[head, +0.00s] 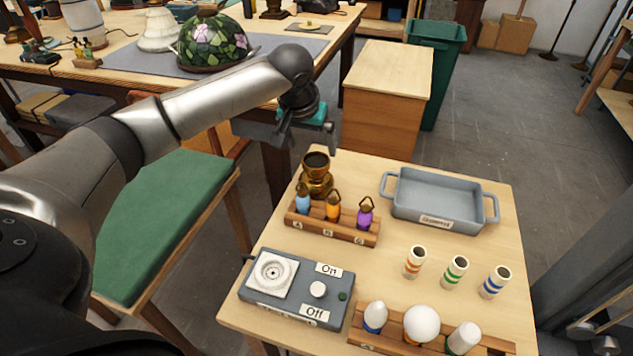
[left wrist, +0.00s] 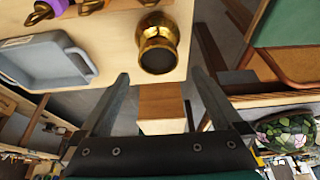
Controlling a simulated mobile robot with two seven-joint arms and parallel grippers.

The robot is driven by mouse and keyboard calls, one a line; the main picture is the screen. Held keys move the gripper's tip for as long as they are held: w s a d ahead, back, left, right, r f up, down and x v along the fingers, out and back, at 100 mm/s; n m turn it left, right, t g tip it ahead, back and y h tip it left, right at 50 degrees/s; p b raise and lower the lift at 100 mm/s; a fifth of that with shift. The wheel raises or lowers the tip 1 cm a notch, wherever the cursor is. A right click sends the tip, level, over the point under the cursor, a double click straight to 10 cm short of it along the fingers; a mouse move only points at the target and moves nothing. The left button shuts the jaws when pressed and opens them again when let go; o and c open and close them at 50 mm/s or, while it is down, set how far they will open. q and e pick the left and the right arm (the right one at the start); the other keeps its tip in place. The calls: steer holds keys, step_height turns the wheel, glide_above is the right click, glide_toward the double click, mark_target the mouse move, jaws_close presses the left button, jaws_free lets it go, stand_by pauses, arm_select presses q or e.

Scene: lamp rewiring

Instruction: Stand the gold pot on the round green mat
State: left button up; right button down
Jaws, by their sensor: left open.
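The gold pot (head: 317,184) stands upright at the far left of the small wooden table, behind a rack of coloured pieces. It shows also in the left wrist view (left wrist: 156,27), its dark mouth toward the camera. My left gripper (head: 308,142) is open and empty, just beyond the pot and above the table's far edge. In the left wrist view its two fingers (left wrist: 159,77) point toward the pot, with the pot apart from them. I see no round green mat in either view. My right gripper is not in view.
The wooden rack (head: 360,236) stands close in front of the pot. A grey tray (head: 411,215) is to its right. The switch box (head: 330,277), several striped tubes and a bulb rack (head: 495,345) fill the front. A green-topped bench (head: 160,225) is left.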

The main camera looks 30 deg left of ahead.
mark_target(317, 163)
arm_select(q)
steer(key=shift+x, duration=0.75)
steer(key=shift+w+f, duration=0.2)
steer(key=shift+f, duration=0.25)
steer(key=shift+w+f+b, duration=0.15)
steer(key=shift+f+b, duration=0.15)
steer(key=shift+f, duration=0.05)
steer(key=b+x, duration=0.1)
steer(key=x, duration=0.3)
steer(key=shift+f, duration=0.15)
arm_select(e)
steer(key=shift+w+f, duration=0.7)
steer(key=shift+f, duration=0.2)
arm_select(q)
jaws_close()
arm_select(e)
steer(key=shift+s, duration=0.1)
